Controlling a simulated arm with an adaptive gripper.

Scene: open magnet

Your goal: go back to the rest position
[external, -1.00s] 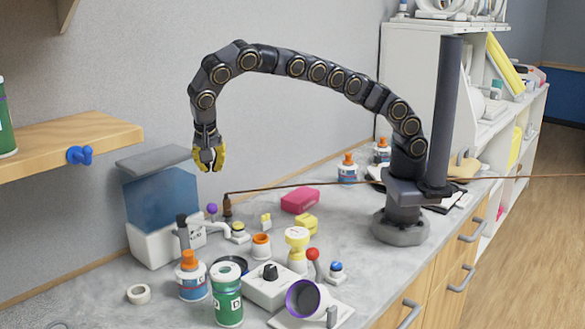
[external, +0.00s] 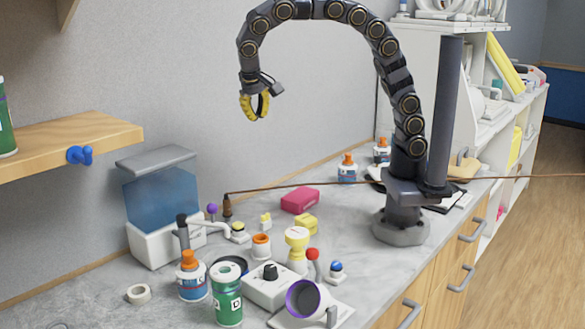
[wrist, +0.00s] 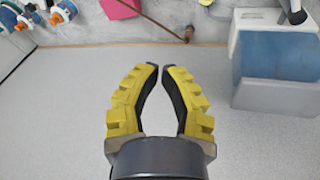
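My gripper (external: 256,116) hangs from the end of my curved arm, high above the worktop in front of the grey wall. In the wrist view its two yellow, dark-lined fingers (wrist: 161,68) lean inward, and their tips almost meet. A narrow gap shows between the pads and nothing is held. My arm arches up from its base, and the top of the arch touches the upper edge of the external view. No object is near the fingers.
Below, the grey worktop (external: 353,268) carries a white-and-blue lidded box (external: 163,200), bottles, a green can (external: 227,293), a pink block (external: 300,201) and several small devices. A wooden shelf (external: 75,143) juts in at left. A thin copper-coloured rod (external: 310,184) crosses low over the worktop.

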